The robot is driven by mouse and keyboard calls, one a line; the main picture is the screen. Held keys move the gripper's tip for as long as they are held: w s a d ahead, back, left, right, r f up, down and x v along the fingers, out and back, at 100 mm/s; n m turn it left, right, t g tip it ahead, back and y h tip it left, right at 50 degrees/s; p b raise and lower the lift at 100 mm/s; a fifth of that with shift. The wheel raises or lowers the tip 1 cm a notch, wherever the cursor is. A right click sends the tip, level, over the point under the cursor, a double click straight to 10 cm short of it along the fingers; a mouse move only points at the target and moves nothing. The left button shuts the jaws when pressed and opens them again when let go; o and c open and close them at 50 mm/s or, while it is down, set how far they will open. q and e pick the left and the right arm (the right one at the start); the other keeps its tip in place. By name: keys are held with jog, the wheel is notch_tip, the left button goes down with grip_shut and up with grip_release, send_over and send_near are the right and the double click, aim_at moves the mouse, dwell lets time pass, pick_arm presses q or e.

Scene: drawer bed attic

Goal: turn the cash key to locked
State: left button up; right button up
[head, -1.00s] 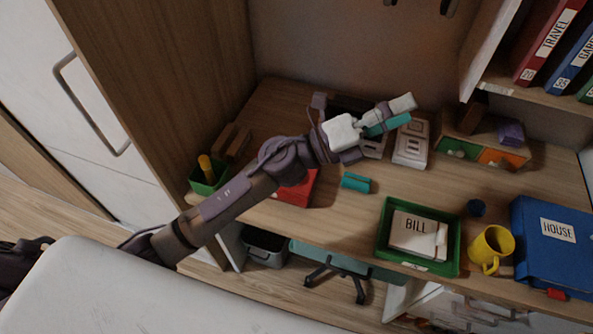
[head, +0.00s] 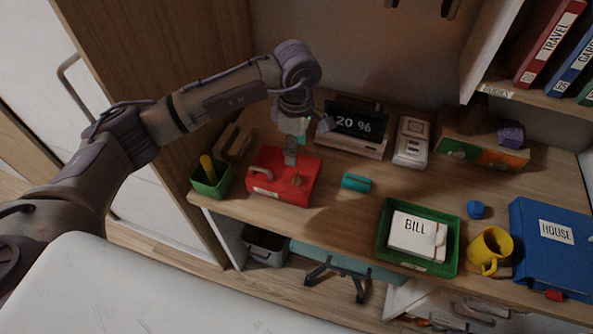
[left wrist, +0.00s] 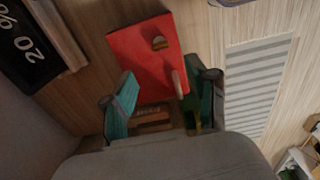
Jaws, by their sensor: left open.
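The red cash box (head: 270,188) stands on the desk, with a handle on its left part and a small brass key (head: 296,180) on its right part. My left gripper (head: 290,158) is open, pointing down over the back edge of the box. In the left wrist view the red box (left wrist: 140,62) shows beyond the two parted teal fingers (left wrist: 163,98), with nothing between their tips that I can see held. The key (left wrist: 159,43) shows there on the red face, ahead of the fingers and apart from them. My right gripper is not in view.
A green pen cup (head: 211,184) stands left of the box. A teal object (head: 356,182) lies to its right. A green tray (head: 386,238) with a BILL paper is at the right front.

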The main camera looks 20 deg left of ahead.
aim_at(296, 175)
pick_arm(q)
notch_tip(296, 175, down, 10)
jog(key=shift+f+p, duration=0.25)
jog(key=shift+p, duration=0.6)
grip_shut()
